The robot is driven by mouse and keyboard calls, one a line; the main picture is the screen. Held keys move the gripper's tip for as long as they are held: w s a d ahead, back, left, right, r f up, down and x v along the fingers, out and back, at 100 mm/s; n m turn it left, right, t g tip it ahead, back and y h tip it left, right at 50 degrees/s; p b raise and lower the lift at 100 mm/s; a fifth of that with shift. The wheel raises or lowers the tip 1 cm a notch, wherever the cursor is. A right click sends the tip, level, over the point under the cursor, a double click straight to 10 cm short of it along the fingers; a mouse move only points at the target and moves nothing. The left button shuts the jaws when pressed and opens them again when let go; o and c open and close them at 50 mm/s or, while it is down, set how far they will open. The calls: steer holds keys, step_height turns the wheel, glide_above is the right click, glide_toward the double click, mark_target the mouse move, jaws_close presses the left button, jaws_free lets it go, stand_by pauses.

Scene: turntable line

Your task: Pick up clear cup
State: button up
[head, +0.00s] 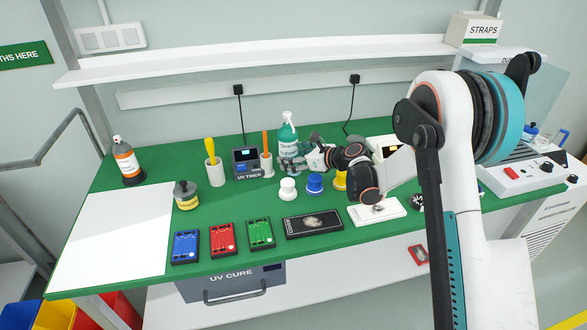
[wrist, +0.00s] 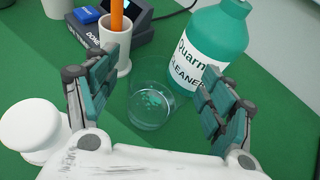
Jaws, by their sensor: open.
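The clear cup (wrist: 152,104) stands upright on the green table top in the wrist view, between my two open fingers and a little ahead of them. Its see-through wall makes its rim faint. My gripper (wrist: 158,98) is open, with one finger on each side of the cup and nothing held. In the head view my gripper (head: 291,163) is at the back middle of the table, in front of the green cleaner bottle; I cannot make out the cup there.
The cleaner bottle (wrist: 212,45) stands close behind the cup on the right. A white holder with an orange handle (wrist: 116,42) and the UV timer (head: 247,162) stand to the left. White (head: 288,189) and blue (head: 314,183) knobs are near the gripper.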

steer(key=c, duration=1.3)
steer(key=shift+r, duration=0.2)
